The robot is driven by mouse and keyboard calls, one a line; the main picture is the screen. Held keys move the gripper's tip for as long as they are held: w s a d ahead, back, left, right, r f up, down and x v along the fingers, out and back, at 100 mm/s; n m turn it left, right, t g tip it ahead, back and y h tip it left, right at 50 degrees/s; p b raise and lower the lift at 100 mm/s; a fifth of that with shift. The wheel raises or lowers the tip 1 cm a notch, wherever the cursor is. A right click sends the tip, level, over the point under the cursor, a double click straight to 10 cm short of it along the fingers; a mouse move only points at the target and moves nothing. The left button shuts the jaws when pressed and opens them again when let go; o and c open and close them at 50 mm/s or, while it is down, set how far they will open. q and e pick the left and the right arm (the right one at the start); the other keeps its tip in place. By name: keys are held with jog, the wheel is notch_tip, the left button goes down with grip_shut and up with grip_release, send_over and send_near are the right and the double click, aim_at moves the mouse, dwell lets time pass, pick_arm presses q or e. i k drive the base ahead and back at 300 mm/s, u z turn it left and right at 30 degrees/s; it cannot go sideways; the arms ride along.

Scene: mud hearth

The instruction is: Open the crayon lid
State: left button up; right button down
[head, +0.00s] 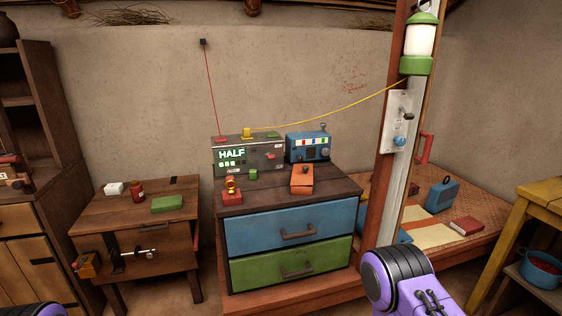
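I cannot tell for sure which thing is the crayon box. A small orange-red box (302,182) with a dark knob on top lies on the front right of the dresser top; its top looks closed. A smaller red block with a yellow ring-shaped piece (231,190) stands at the front left of the dresser top. Only a purple and black part of my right arm shows at the bottom right of centre, and a sliver of my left arm at the bottom left. Neither gripper's fingers are in view, and nothing is seen held.
The dresser (290,232) has a blue and a green drawer, both shut. On it stand a grey "HALF" box (262,158) and a blue box (308,147). A wooden post (379,185) rises at its right. A low table (135,213) stands left, with floor between.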

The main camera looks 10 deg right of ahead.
aim_at(302, 173)
jog(key=z, duration=0.35)
jog(key=i, duration=0.65)
jog(key=z, duration=0.6)
